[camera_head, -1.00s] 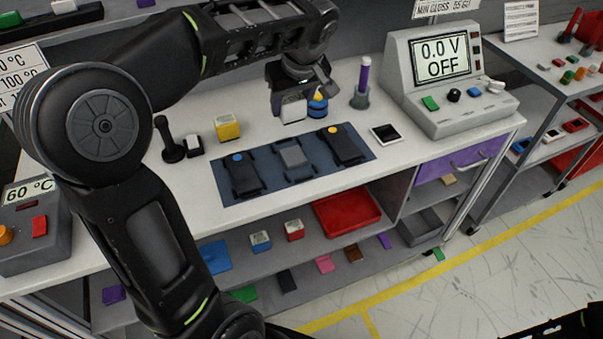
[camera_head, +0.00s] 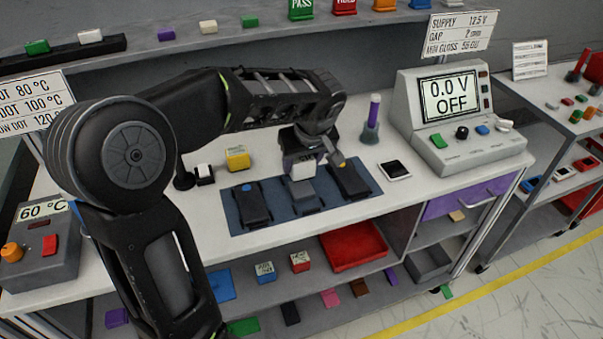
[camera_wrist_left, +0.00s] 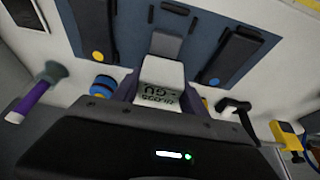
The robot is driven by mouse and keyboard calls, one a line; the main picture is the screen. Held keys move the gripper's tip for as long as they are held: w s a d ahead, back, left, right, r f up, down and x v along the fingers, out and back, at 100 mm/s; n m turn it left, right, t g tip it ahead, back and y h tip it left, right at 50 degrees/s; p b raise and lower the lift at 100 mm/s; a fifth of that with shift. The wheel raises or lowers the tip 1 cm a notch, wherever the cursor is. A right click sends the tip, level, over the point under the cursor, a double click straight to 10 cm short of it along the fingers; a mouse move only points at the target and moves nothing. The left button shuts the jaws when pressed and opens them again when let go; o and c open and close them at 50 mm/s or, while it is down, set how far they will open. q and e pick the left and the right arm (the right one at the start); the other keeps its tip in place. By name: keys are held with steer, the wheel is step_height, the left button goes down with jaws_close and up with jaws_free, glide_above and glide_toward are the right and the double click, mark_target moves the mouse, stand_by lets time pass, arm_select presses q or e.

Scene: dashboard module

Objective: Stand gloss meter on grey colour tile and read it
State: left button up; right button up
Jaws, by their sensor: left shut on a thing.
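My left gripper (camera_head: 303,162) is shut on the gloss meter (camera_head: 302,171), a small white block. In the left wrist view the gloss meter (camera_wrist_left: 161,77) shows a dark-lettered readout, upside down, between the two fingers. The grey colour tile (camera_head: 304,197) lies in the middle of the blue mat (camera_head: 280,212), between two dark modules. The meter is at the tile's back end in the head view; I cannot tell whether they touch. In the wrist view the grey tile (camera_wrist_left: 166,45) shows just beyond the meter, partly hidden by it. My right gripper is not in view.
Dark modules flank the tile, one with a blue dot (camera_head: 254,206) and one with a yellow dot (camera_head: 349,181). A yellow block (camera_head: 237,158) stands behind the mat, a purple-handled tool (camera_head: 372,120) behind right. A console (camera_head: 460,120) reads 0.0 V OFF. A black-and-white card (camera_head: 395,170) lies right.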

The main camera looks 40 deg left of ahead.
mark_target(301, 175)
arm_select(q)
steer(key=shift+f, duration=1.9)
steer(key=shift+f, duration=0.1)
steer(key=shift+f, duration=0.1)
steer(key=o, duration=1.5)
steer(key=shift+r+p, duration=0.3)
steer(key=shift+r, duration=0.05)
steer(key=b+v, duration=0.1)
steer(key=v, duration=1)
steer(key=shift+s+d+r, duration=0.2)
steer(key=shift+r, duration=0.15)
